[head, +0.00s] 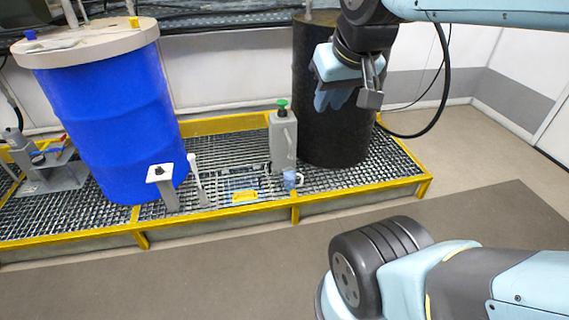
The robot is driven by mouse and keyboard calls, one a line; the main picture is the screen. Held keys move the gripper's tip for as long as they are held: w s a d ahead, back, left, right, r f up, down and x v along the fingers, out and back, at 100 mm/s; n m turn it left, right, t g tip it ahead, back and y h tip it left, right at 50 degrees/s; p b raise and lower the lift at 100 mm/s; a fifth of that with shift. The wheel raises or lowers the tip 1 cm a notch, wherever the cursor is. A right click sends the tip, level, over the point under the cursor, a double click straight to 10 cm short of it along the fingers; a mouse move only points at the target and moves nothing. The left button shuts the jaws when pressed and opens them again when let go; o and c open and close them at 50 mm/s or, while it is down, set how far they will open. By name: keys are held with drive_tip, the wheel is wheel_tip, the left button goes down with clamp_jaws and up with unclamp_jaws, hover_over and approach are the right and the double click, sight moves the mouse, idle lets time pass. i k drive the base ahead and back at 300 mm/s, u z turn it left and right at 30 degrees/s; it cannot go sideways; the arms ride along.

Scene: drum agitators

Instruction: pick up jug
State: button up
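A small bluish jug or cup (291,180) with a handle stands on the grating near the front yellow rail. Just behind it stands a taller grey container (283,143) with a green cap, which also has a jug-like shape. My gripper (368,90) is at the upper right, in front of the black drum, well above and to the right of both. A grey-blue, glove-like shape (333,93) shows beside its fingers. I cannot tell whether it is held or behind them, nor whether the fingers are open.
A blue drum (120,125) with a beige lid and a black drum (322,140) stand on the grating. A yellow rail (225,211) edges the platform. A white-topped stand (163,180) and yellow item (244,197) are near the front. Floor in front is clear.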

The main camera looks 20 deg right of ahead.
sight(290, 174)
drive_tip(key=z, duration=0.35)
drive_tip(key=i, duration=0.85)
drive_tip(key=z, duration=0.75)
drive_tip(key=k, duration=0.8)
drive_tip(key=z, duration=0.2)
drive_tip(key=i, duration=1.1)
drive_tip(key=u, duration=0.05)
